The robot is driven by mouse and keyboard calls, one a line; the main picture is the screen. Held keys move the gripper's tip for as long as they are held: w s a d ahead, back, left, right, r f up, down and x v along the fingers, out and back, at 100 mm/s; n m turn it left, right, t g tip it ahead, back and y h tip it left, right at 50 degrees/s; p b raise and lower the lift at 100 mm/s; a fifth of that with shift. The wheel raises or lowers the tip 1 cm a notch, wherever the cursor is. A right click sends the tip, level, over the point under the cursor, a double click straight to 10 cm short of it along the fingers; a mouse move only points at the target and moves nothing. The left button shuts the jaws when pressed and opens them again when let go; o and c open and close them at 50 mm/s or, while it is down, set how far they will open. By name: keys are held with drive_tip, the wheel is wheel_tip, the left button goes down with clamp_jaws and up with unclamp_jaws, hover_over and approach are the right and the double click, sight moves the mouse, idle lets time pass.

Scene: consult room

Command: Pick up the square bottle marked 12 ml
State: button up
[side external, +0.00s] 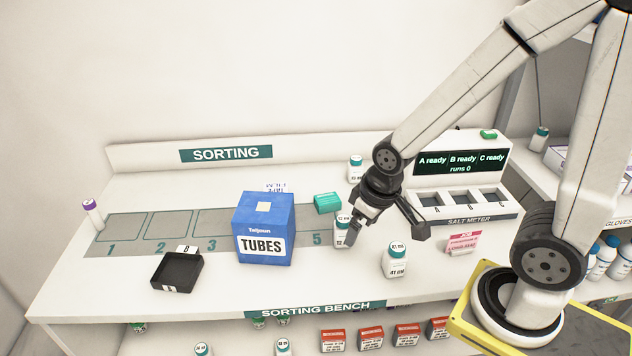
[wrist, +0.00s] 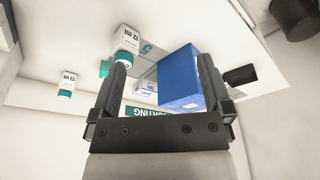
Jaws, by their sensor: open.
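The 12 ml bottle (side external: 341,236) is a white square bottle with a teal cap. It stands upright on the sorting bench, right of the blue box and by the 5 square. My gripper (side external: 386,226) is open and empty, above and to the right of it in the side view; one finger partly covers the bottle there. In the wrist view the 12 ml bottle (wrist: 128,38) is near the tip of the left finger, not between the fingers. My gripper (wrist: 163,70) shows open there, with the blue box seen beyond the gap.
A blue TUBES box (side external: 263,230) stands close left of the bottle. A 41 ml bottle (side external: 395,264) stands right, front. Another bottle (side external: 355,170) and a teal box (side external: 327,202) are behind. The salt meter (side external: 465,195) is back right; a black tray (side external: 177,272) is left.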

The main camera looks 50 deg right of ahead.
drive_tip(key=shift+r, duration=0.1)
drive_tip(key=shift+w+v, duration=0.5)
drive_tip(key=shift+v, duration=1.8)
drive_tip(key=w+d+m+t+y, duration=0.2)
drive_tip(key=d+m+t+y, duration=0.3)
drive_tip(key=m, duration=0.9)
drive_tip(key=w+d+m+t+y, duration=0.3)
drive_tip(key=d+m, duration=0.5)
drive_tip(key=m, duration=0.6)
approach(343, 231)
drive_tip(key=shift+y, duration=0.4)
drive_tip(key=w+f, duration=0.2)
drive_tip(key=f, duration=0.1)
drive_tip(key=w+d+f, duration=0.1)
drive_tip(key=f, duration=0.1)
drive_tip(key=shift+a, duration=0.1)
